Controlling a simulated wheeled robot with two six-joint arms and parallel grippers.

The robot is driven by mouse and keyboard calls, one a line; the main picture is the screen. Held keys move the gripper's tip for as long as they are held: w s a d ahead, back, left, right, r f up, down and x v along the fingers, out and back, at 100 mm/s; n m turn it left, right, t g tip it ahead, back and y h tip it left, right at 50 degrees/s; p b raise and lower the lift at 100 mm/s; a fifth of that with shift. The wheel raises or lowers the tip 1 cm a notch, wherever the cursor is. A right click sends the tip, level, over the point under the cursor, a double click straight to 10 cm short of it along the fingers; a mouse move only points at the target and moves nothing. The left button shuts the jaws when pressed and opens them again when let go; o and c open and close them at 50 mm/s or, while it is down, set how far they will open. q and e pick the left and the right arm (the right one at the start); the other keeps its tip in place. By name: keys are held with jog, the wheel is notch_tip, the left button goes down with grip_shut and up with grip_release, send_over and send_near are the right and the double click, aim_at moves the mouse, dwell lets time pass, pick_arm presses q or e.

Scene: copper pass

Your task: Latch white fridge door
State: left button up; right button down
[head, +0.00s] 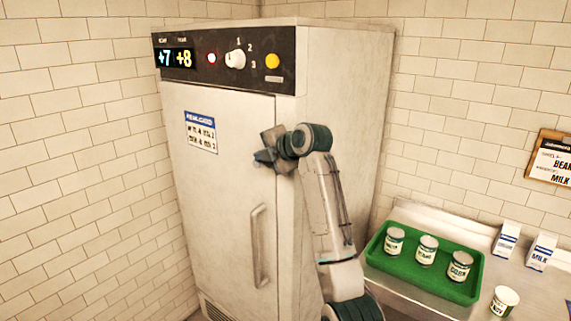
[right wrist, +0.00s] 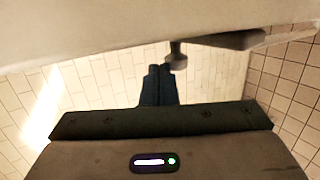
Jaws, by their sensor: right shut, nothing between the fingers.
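The white fridge (head: 345,110) stands against the tiled walls in the head view. Its door (head: 215,240) looks closed or nearly closed; I cannot tell whether it is latched. A long vertical handle (head: 257,245) is on the door's right side. My right gripper (head: 261,157) is in front of the door's upper right part, above the handle, shut and empty. In the right wrist view its fingers (right wrist: 160,72) are together, close to a pale surface with a handle-like bar (right wrist: 220,41). Contact with the door cannot be told. My left gripper is not in view.
A panel (head: 225,57) with a display, knob and lights tops the fridge. Right of it, a metal counter (head: 400,290) holds a green tray (head: 425,289) with three cans, another can (head: 503,301) and two milk cartons (head: 541,251). A clipboard (head: 552,160) hangs on the wall.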

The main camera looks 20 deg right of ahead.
jog(key=shift+w+a+f+b, duration=0.1)
jog(key=shift+w+f+b, duration=0.15)
jog(key=shift+f+b, duration=0.1)
jog(key=shift+w+a+f, duration=0.15)
dwell(0.6)
